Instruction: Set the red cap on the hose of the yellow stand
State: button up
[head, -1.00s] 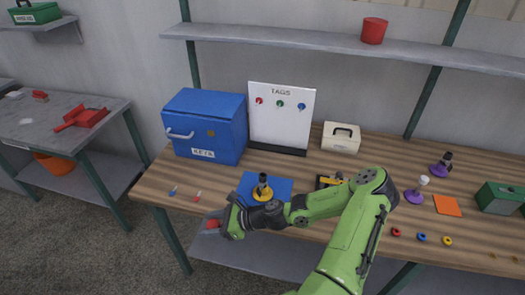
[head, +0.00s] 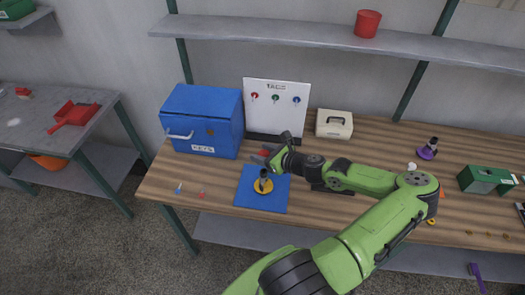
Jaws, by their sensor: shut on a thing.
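The yellow stand (head: 264,187) sits on a blue mat (head: 247,201) on the workbench. Its short dark hose (head: 264,174) sticks up from the middle. My gripper (head: 268,156) is just behind and above the hose in the head view, apart from it as far as I can tell. It is shut on a small red thing (head: 267,152), which looks like the red cap and is mostly hidden by the fingers. The height of the cap above the bench cannot be told.
A blue keys box (head: 203,122), a tag board (head: 278,104) and a pale case (head: 334,124) stand behind. A purple stand (head: 427,153) and a green box (head: 483,179) are at right. Two small tools lie front left; the bench there is otherwise clear.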

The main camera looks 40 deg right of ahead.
aim_at(263, 171)
notch_tip(263, 171, down, 6)
jog(key=b, duration=0.3)
jog(key=shift+w+r, duration=0.1)
jog(key=shift+r, duration=0.05)
jog(key=shift+r+p, duration=0.1)
jog(key=shift+p, duration=0.8)
dwell(1.1)
jog(key=shift+f, duration=0.25)
jog(key=shift+f+b, duration=0.35)
jog(key=shift+f+b, duration=0.75)
jog(key=shift+f, duration=0.6)
jog(key=o, duration=1.1)
